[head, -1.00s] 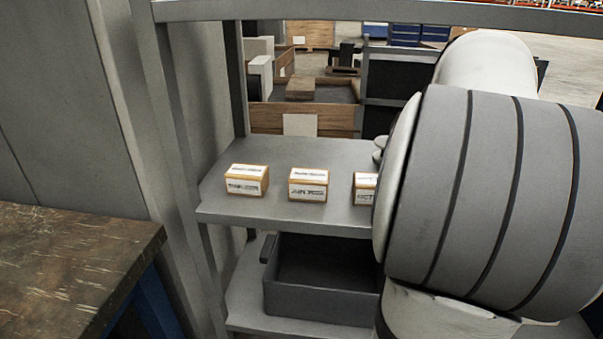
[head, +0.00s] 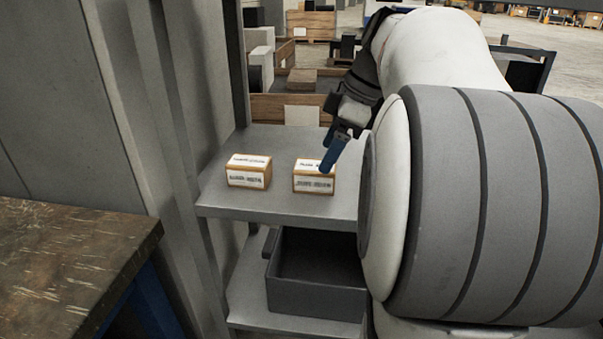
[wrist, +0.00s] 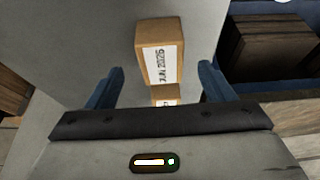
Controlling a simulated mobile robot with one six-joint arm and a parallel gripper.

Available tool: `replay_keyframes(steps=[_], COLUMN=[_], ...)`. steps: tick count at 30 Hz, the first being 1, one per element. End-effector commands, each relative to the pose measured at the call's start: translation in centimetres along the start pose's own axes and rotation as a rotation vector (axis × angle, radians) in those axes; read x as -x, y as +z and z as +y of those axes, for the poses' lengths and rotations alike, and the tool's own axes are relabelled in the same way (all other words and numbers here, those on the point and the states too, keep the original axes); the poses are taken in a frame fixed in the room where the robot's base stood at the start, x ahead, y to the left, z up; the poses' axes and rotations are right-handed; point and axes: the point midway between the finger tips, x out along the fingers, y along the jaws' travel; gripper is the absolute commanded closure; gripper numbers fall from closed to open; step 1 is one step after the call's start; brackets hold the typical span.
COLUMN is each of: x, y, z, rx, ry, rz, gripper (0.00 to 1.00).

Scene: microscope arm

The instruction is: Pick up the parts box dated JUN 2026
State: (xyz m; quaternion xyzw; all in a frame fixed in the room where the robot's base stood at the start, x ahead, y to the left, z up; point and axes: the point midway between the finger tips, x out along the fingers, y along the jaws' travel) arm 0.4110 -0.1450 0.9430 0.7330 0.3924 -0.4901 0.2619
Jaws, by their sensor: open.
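The parts box marked JUN 2026 (wrist: 163,62) is a small brown box with a white label. In the wrist view it lies ahead of my gripper (wrist: 160,82), roughly in line with the gap between the two blue fingers, which are apart and empty. In the head view, my gripper's blue finger (head: 333,152) overlaps the top right of the middle box (head: 313,177); I cannot tell whether they touch. That box's print is too blurred to read now. Another box (wrist: 165,92) shows in the wrist view, partly hidden by my gripper body.
Another box (head: 249,171) stands to the left on the same grey shelf (head: 275,207). A dark open bin (head: 315,285) sits on the shelf below. A grey shelf post rises at the left, and a worn workbench (head: 65,265) stands at front left.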

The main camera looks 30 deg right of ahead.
Motion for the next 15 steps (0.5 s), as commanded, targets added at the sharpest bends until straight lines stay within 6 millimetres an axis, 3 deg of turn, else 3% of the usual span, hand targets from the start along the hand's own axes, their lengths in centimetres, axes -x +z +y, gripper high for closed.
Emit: replay_keyframes(steps=[5,12,15], x=[-0.5,-4.7,-5.4], y=[-1.1,-0.8,-0.9], z=[-0.1,-0.1,0.0], rx=[0.004,0.001,0.001], ry=[0.0,-0.001,0.0], rz=[0.0,0.0,0.0], gripper=[0.25,0.25,0.25])
